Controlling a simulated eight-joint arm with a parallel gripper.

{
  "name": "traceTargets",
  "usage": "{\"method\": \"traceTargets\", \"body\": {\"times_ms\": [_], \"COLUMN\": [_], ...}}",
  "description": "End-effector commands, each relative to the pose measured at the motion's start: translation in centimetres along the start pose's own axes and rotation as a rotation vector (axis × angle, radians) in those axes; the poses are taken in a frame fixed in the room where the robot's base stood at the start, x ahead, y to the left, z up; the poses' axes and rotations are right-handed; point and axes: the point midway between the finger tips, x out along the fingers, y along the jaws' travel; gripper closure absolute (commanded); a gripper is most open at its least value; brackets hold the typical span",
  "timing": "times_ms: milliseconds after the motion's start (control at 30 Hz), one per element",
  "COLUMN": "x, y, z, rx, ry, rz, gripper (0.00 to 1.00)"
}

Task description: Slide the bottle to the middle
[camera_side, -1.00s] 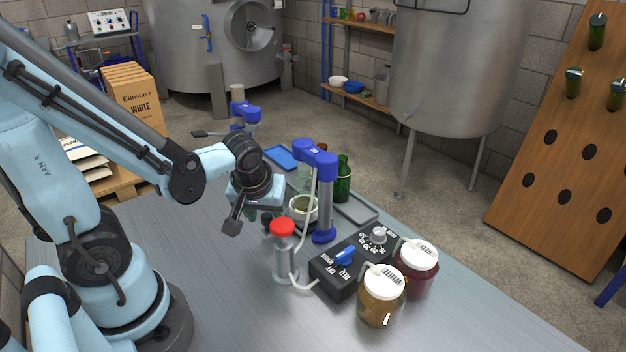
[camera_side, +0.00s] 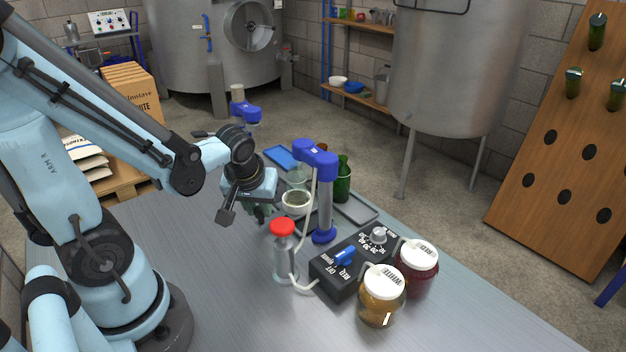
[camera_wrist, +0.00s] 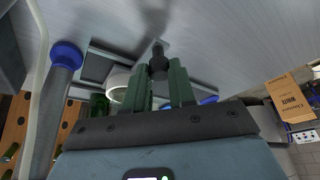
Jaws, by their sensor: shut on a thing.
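My gripper (camera_wrist: 160,82) is shut on a small dark thing (camera_wrist: 158,67), whose rounded dark end shows between the green fingers in the wrist view. I cannot tell whether this is a bottle. In the side view my gripper (camera_side: 262,211) is low over the table, left of the white bowl (camera_side: 296,202), and its grip is mostly hidden. A green bottle (camera_side: 343,182) stands upright behind the blue-topped column (camera_side: 325,205). It also shows in the wrist view (camera_wrist: 98,104). A clear bottle with a red cap (camera_side: 283,252) stands in front of the gripper.
A black control box (camera_side: 350,268) with a blue lever and two white-lidded jars, amber (camera_side: 381,300) and red (camera_side: 416,272), stand on the right. Tubes run between them. A grey tray (camera_side: 357,209) lies behind the column. The table's left front is clear.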

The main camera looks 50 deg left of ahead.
Motion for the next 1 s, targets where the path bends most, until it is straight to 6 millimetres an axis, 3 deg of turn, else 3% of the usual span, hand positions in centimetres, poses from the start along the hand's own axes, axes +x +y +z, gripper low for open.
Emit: {"method": "traceTargets", "body": {"times_ms": [600, 1000], "x": [1.7, 2.0], "y": [-4.2, -5.0], "z": [-4.2, -4.9], "rx": [-0.005, 0.0], "ry": [0.004, 0.007], "rz": [0.009, 0.01], "gripper": [1.0, 1.0]}}
